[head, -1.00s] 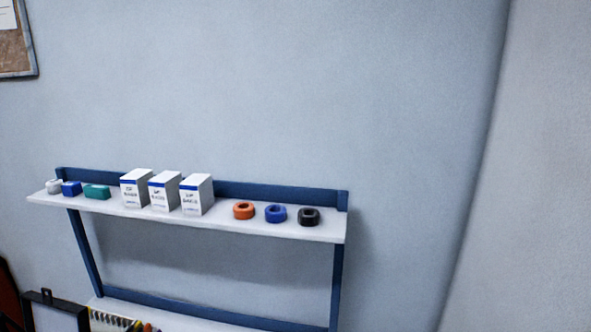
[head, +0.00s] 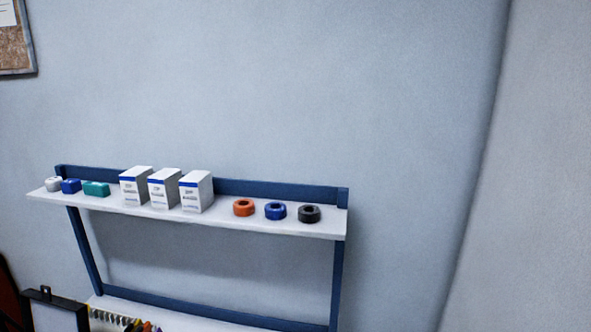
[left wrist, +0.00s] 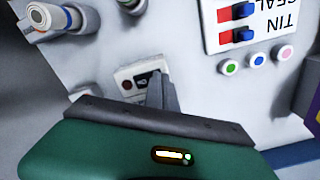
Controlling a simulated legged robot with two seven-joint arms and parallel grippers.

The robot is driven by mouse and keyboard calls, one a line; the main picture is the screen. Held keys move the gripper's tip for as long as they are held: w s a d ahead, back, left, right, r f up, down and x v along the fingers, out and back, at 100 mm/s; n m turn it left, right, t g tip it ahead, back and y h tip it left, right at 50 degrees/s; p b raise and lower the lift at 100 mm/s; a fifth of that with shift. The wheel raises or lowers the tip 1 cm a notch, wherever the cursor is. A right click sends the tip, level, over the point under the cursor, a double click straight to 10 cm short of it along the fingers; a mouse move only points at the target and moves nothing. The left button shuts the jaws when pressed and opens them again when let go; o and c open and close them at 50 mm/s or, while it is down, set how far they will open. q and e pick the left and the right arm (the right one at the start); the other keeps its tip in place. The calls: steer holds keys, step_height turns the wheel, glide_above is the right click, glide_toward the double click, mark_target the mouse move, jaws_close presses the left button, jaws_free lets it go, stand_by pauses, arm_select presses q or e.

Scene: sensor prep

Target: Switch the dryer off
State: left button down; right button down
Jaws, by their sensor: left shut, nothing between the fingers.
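In the left wrist view a small plate (left wrist: 127,80) with a dark switch or display window sits on a pale surface. I cannot tell for certain that it belongs to the dryer. My left gripper (left wrist: 158,76) is shut and empty, with its dark fingers right at the plate's edge, covering part of it. Whether the fingertips touch it I cannot tell. The green body of the gripper fills the bottom of that view. Neither gripper shows in the head view, and my right gripper is out of view.
In the wrist view a panel (left wrist: 284,38) reading upside down "TIN SEAL" has red and blue pieces, with coloured round buttons below. A white roll (left wrist: 50,18) is upper left. In the head view a wall shelf (head: 265,225) holds white boxes (head: 163,188) and coloured rings (head: 275,211).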

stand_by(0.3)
arm_select(q)
step_height(320, 180, up, 7)
steer(key=p, duration=0.5)
steer(key=s+a+r+n+t+p, duration=0.1)
steer(key=s+a+r+n, duration=0.15)
steer(key=r, duration=0.35)
steer(key=s+a+r+n+p, duration=0.1)
steer(key=s+a+r, duration=0.15)
steer(key=r, duration=0.35)
steer(key=s+a+r+n, duration=0.1)
steer(key=s+r+n, duration=0.1)
steer(key=s+r, duration=0.2)
steer(key=s+a+r+n+t+p, duration=0.1)
steer(key=s+a+r+n, duration=0.1)
steer(key=s, duration=0.8)
steer(key=shift+s+a+r+n+t, duration=0.25)
steer(key=shift+s+r+n+t, duration=0.1)
steer(key=shift+r, duration=0.55)
steer(key=shift+s+a, duration=0.1)
